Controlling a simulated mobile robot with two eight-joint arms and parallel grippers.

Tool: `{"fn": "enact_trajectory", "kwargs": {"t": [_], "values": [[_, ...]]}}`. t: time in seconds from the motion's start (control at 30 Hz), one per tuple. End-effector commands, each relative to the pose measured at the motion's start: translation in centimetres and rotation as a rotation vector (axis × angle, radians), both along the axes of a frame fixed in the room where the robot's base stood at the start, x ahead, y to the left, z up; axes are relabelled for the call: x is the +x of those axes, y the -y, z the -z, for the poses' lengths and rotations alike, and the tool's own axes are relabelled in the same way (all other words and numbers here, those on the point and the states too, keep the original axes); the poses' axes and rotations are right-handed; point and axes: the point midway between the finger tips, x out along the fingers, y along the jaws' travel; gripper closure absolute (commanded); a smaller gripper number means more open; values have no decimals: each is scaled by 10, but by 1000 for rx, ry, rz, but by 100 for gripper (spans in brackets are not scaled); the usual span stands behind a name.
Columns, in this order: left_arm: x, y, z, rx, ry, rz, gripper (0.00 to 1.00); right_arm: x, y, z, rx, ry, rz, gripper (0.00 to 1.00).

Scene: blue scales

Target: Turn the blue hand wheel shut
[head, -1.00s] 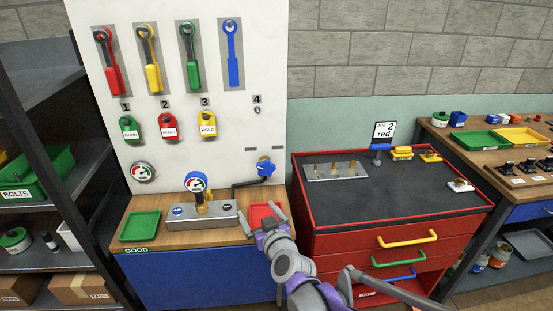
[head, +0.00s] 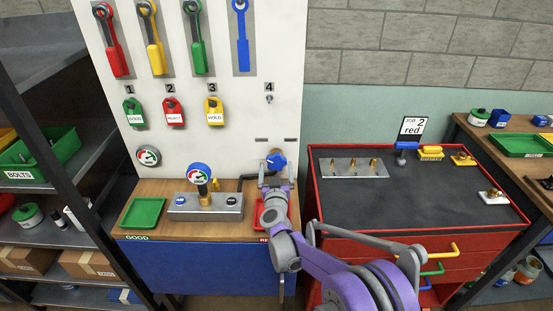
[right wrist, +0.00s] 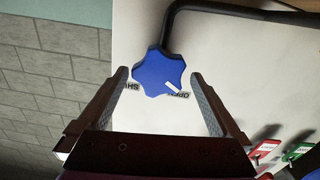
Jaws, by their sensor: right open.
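The blue hand wheel (head: 276,160) is on the white panel, at its lower right above the bench. In the right wrist view the lobed wheel (right wrist: 158,72) lies ahead, between the finger lines. Its white pointer mark is at the printed OPEN label (right wrist: 179,94); a SHUT label (right wrist: 129,86) is on the other side. My right gripper (head: 275,172) is open and empty in front of the wheel, its fingers on either side with gaps in the wrist view. Contact is not visible. My left gripper is out of view.
A dark bent pipe (right wrist: 205,8) runs from the wheel. Below are a grey gauge block (head: 205,207), a green tray (head: 143,212) and a red tray (head: 258,212), partly hidden by my arm. A red drawer cabinet (head: 420,235) stands close on the right.

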Motion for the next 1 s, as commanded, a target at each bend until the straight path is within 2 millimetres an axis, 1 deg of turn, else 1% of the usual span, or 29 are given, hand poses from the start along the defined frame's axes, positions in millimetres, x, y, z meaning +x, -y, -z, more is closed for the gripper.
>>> {"fn": "enact_trajectory", "kwargs": {"t": [0.03, 0.1, 0.23, 0.4, 0.63, 0.77, 0.8, 0.87, 0.9, 0.97, 1.0], "values": [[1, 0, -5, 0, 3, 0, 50, 10, 1, -3, 0, 1, 2, 0], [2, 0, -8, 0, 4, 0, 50, 21, 1, -2, 0, 1, 1, 0], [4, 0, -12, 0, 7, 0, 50, 35, 0, -2, 0, 0, 0, 0], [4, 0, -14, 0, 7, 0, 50, 42, 0, -1, 0, 0, -1, 0], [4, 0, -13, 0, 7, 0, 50, 42, 0, 0, 0, 0, -1, 0], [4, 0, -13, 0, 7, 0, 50, 42, 0, 0, 0, 0, -1, 23], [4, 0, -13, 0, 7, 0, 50, 42, 0, 0, 0, 0, -1, 31], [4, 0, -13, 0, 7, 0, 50, 42, 0, 0, 0, 0, -1, 41], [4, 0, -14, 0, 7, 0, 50, 42, 0, 0, 0, 0, -1, 49], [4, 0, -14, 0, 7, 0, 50, 42, 0, 0, 0, 0, -1, 59], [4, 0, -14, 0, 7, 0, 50, 42, 0, 0, 0, 0, -1, 67]]}}
